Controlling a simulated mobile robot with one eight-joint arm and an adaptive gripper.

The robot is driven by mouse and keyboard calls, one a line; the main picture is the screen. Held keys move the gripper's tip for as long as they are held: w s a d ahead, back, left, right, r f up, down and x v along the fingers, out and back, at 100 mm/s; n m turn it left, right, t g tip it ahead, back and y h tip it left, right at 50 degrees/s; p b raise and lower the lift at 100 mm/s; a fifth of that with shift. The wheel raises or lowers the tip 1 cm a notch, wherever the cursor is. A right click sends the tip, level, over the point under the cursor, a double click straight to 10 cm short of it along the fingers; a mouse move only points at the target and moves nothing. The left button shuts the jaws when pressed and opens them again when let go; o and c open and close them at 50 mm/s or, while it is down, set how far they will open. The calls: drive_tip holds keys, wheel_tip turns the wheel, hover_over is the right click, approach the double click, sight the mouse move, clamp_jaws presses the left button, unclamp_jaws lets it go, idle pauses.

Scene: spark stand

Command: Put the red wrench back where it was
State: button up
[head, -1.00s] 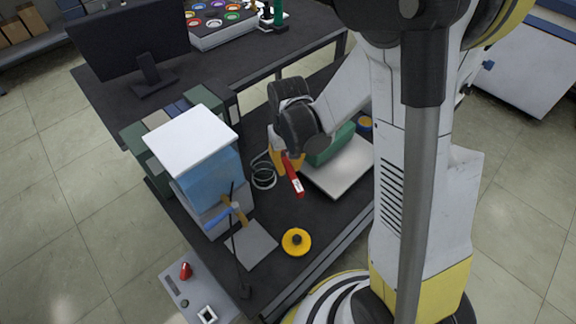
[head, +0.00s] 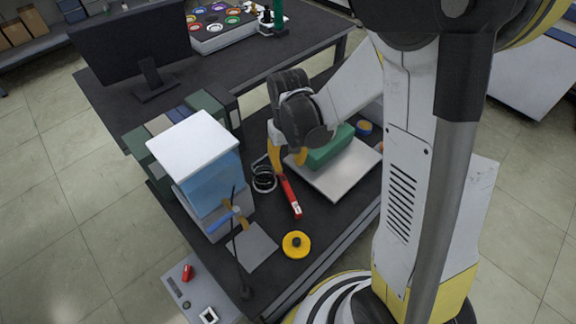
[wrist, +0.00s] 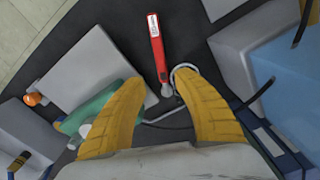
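The red wrench (head: 289,195) lies on the dark bench top, between the cable coil and the pale plate. Its red handle points toward the bench's front edge. In the wrist view the wrench (wrist: 157,50) lies beyond my fingertips, with its grey head nearest to me, in line with the gap. My gripper (head: 287,163) is above the bench by the wrench's head end. Its two yellow fingers are spread wide with nothing between them, as the wrist view of the gripper (wrist: 164,88) shows.
A green object (head: 330,148) sits on the pale plate (head: 345,173) to the right. A blue box with a white top (head: 192,140) and a thin dark stand are at the left. A coil (head: 264,177) lies beside my gripper. A yellow round piece (head: 296,244) lies in front.

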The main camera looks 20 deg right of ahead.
drive_tip(key=s+r+t+p, duration=0.1)
drive_tip(key=s+r+t, duration=0.2)
drive_tip(key=r, duration=0.7)
drive_tip(key=s+r+t+p, duration=0.1)
drive_tip(key=s+r+t, duration=0.3)
drive_tip(key=s+r, duration=0.4)
drive_tip(key=shift+r, duration=1.75)
drive_tip(key=shift+w, duration=0.1)
wheel_tip(320, 180, down, 3)
drive_tip(key=b, duration=0.3)
drive_tip(key=shift+f, duration=0.2)
